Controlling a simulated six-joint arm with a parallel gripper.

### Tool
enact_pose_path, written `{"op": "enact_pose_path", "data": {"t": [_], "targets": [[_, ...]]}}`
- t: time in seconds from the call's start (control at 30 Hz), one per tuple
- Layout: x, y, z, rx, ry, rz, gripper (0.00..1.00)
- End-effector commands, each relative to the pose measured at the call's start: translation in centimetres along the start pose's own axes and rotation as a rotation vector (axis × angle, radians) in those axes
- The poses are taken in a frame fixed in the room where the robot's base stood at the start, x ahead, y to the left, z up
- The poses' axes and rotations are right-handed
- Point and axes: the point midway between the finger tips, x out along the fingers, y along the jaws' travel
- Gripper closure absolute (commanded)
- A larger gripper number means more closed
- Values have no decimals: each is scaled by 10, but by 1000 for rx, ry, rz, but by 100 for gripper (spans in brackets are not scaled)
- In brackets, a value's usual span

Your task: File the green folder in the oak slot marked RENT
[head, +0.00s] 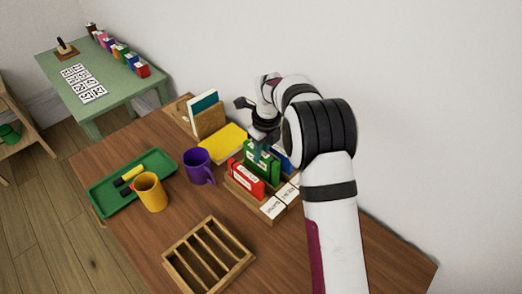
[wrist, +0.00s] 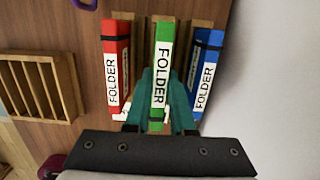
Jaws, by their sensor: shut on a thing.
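My gripper (head: 263,146) is shut on the green folder (head: 262,166), whose spine reads FOLDER. In the wrist view my teal fingers (wrist: 161,98) sit on both sides of the green folder (wrist: 161,62). The folder is upright above the oak slot rack (head: 238,187), between the red folder (head: 246,179) and the blue folder (head: 283,159). It stands higher than the red one. Its lower edge is hidden, so I cannot tell how deep it sits. White label cards (head: 273,206) line the rack's front; their words are too small to read surely.
A purple mug (head: 198,165), a yellow mug (head: 150,192) and a green tray (head: 104,198) stand to the left. An empty slatted wooden rack (head: 208,256) lies in front. A yellow book (head: 223,142) lies behind. A green side table (head: 112,97) holds cards and small coloured things.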

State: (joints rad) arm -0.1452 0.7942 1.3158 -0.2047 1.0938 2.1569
Motion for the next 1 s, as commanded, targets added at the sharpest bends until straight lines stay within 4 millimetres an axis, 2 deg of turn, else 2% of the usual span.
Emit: {"op": "enact_pose_path", "data": {"t": [1.0], "targets": [[25, 0, -3, 1, 1, 1, 100]]}}
